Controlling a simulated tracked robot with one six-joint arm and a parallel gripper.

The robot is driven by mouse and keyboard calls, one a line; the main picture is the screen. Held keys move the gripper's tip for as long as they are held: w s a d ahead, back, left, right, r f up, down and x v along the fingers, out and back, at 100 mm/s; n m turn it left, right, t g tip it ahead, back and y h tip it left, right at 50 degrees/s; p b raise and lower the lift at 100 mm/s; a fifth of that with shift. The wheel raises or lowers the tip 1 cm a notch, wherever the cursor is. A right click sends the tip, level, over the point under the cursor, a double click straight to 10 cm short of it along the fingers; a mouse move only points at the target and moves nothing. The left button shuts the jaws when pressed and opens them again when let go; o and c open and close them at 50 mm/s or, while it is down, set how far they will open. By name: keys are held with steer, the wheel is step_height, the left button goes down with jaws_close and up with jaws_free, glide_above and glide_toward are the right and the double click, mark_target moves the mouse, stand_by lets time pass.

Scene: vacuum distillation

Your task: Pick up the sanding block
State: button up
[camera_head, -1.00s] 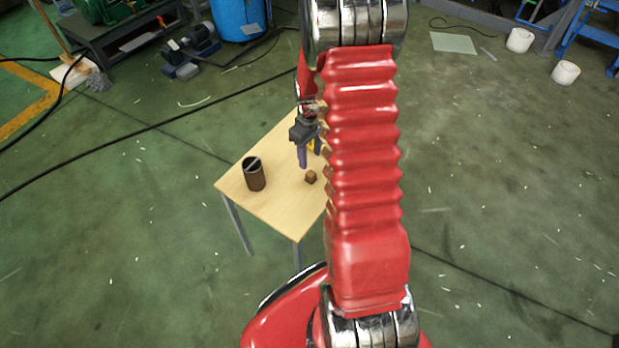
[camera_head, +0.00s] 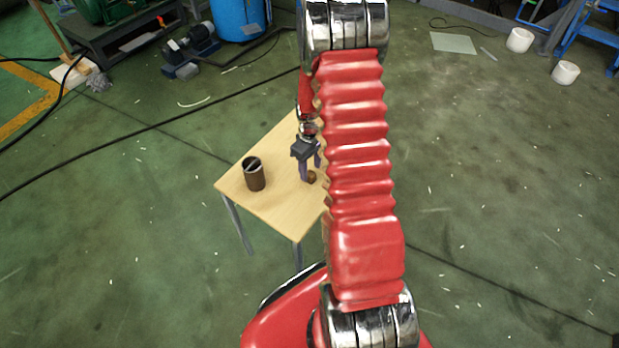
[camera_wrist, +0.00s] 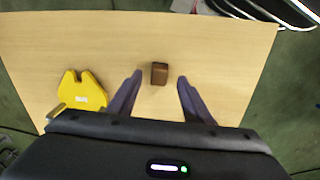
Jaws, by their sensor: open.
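The sanding block, a small brown block (camera_wrist: 159,74), lies on the wooden table. In the head view the brown block (camera_head: 312,177) is partly hidden by a finger of my gripper (camera_head: 310,172). In the wrist view my gripper (camera_wrist: 158,88) is open, with one purple finger on each side of the block. The block shows between the fingers, slightly beyond the tips, and no contact shows. I cannot tell the exact height of the fingertips above the table.
A dark brown cylindrical container (camera_head: 254,174) stands on the table (camera_head: 270,208), left of my gripper. A yellow notched piece (camera_wrist: 82,92) lies left of my fingers in the wrist view. A dark cable (camera_head: 130,135) crosses the green floor.

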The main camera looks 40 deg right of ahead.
mark_target(311, 174)
steer(key=shift+f, duration=1.85)
steer(key=shift+c, duration=0.2)
steer(key=c, duration=1.1)
